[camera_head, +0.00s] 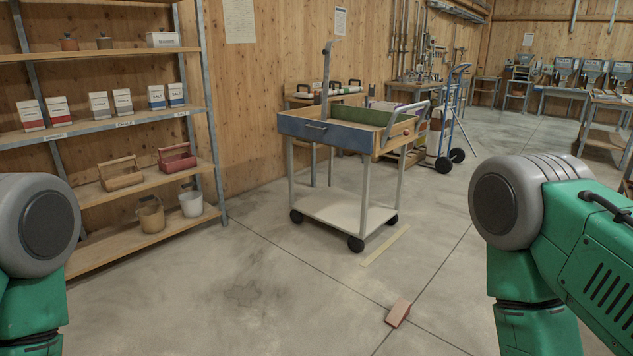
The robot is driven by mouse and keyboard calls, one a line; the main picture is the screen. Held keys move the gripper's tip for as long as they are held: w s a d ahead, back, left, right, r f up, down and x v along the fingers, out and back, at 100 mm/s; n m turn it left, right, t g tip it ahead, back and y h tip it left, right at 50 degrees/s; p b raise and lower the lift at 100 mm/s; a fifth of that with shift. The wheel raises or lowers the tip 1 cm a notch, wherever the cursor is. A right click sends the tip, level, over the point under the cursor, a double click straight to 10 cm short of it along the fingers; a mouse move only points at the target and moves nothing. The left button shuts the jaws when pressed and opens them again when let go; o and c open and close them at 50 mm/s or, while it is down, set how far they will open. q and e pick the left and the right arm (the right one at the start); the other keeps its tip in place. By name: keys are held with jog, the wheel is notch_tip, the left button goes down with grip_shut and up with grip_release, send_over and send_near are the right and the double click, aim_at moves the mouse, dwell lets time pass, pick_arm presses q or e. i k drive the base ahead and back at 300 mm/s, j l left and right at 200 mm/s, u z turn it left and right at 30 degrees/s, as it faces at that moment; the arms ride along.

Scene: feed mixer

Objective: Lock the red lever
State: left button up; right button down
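I cannot make out a clear red lever in the head view. A cart (340,206) with a blue drawer front stands ahead of me, and a small red part (406,132) shows on its right side, too small to identify. A grey upright bar (326,85) rises from the cart's top, and a grey handle (408,110) is on its right end. Only green and grey upper parts of my two arms show at the left and right edges. Both grippers are out of view.
A wooden shelf (130,128) with boxes, caddies and buckets stands at the left wall. A reddish wedge (398,312) and a pale strip (386,246) lie on the floor. A blue hand truck (447,135) stands behind the cart. The concrete floor before the cart is mostly clear.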

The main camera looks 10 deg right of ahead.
aim_at(406, 133)
jog(key=i+z, duration=0.1)
jog(key=i, duration=1.25)
jog(key=i+j, duration=0.2)
jog(key=i, duration=1.15)
jog(key=i+l+z, duration=0.2)
jog(key=i+l, duration=0.45)
jog(key=i+l+z, duration=0.2)
jog(key=i+l, duration=0.35)
jog(key=i, duration=0.25)
jog(key=i+l, duration=0.15)
jog(key=l+u, duration=0.05)
jog(key=l, duration=0.05)
